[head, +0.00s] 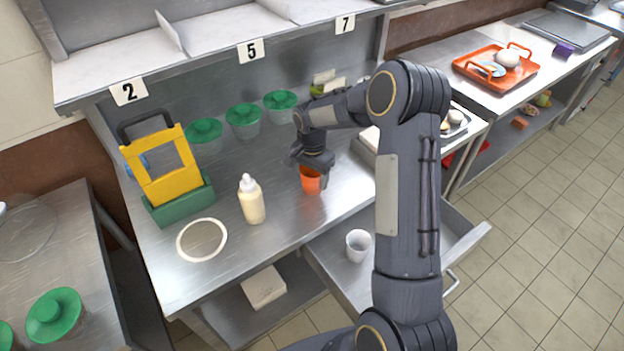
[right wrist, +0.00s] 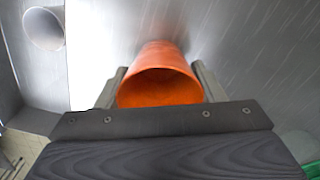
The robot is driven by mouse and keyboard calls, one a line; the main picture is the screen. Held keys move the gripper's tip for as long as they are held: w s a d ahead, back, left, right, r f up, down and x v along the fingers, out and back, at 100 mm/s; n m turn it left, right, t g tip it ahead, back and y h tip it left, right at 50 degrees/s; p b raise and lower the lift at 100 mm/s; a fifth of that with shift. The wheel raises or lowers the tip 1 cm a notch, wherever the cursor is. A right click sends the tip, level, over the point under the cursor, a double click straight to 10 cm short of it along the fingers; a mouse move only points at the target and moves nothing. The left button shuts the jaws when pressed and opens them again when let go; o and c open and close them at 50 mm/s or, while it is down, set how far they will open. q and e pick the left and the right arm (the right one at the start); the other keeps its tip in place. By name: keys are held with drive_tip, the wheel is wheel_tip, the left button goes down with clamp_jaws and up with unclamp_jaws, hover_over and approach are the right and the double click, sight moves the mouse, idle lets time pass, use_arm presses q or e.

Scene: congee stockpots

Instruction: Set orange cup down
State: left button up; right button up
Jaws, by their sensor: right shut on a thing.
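The orange cup (head: 311,183) is upright at the steel counter, with its upper part inside my right gripper (head: 314,166) in the head view. In the right wrist view the cup (right wrist: 160,78) sits between the two fingers of my right gripper (right wrist: 161,88), which are shut on it. Its open rim faces the camera. The cup's base is at or very near the counter top (head: 285,222); I cannot tell whether it touches. My left gripper does not show in either view.
A cream squeeze bottle (head: 251,200) stands left of the cup. Several green-lidded containers (head: 243,117) line the back. A white cup (head: 358,245) stands in the open drawer (head: 335,268) in front. A yellow and green slicer-like device (head: 165,175) stands at the left.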

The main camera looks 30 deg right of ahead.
drive_tip(key=shift+r, duration=0.1)
drive_tip(key=shift+f, duration=0.25)
drive_tip(key=o, duration=1)
drive_tip(key=shift+r, duration=0.1)
